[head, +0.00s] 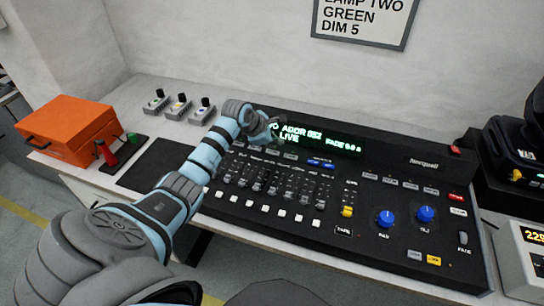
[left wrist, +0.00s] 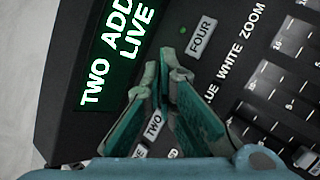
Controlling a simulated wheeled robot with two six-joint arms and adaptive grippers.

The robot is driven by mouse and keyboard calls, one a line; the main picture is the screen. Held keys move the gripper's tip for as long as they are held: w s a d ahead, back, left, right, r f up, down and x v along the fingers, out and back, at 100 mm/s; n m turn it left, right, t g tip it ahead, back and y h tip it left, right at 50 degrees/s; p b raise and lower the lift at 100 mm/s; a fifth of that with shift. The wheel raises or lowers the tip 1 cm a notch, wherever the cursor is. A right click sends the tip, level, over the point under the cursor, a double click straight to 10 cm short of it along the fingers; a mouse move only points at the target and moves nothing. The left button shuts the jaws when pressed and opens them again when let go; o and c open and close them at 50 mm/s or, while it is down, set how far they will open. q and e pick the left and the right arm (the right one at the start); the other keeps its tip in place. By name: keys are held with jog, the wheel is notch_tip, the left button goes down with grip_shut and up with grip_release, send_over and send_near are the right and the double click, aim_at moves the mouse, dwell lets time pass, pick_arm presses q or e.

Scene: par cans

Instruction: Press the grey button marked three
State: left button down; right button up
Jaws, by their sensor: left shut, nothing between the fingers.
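My left gripper (head: 272,130) is over the upper part of the black lighting console (head: 215,200), just below its green display (head: 325,141). In the left wrist view its teal fingers (left wrist: 166,68) are shut with nothing held, over the button row. The grey button marked FOUR (left wrist: 201,38) shows beyond the fingertips, and the button marked TWO (left wrist: 154,125) shows between the fingers. The button marked three is not visible; the fingers cover the stretch between TWO and FOUR. I cannot tell whether the fingertips touch the console. My right gripper is not in view.
Faders (head: 265,185) fill the console's middle, with blue knobs (head: 386,218) at right. An orange case (head: 72,128) and small switch boxes (head: 180,105) stand at left. A wall sign (head: 362,20) reads "LAMP TWO GREEN DIM 5". A small green light (left wrist: 183,30) sits beside FOUR.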

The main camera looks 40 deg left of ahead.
pick_arm(q)
jog(key=shift+w+f, duration=0.3)
jog(key=shift+f, duration=0.35)
jog(key=shift+s, duration=0.1)
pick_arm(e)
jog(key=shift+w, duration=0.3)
pick_arm(q)
jog(key=shift+s+r, duration=0.1)
dwell(0.4)
jog(key=shift+f, duration=0.2)
jog(key=shift+f+p, duration=0.25)
jog(key=shift+p, duration=0.1)
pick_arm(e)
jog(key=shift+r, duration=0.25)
pick_arm(q)
jog(key=shift+f, duration=0.35)
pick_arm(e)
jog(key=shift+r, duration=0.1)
pick_arm(q)
jog(key=shift+r+p, duration=0.8)
jog(key=shift+p, duration=0.5)
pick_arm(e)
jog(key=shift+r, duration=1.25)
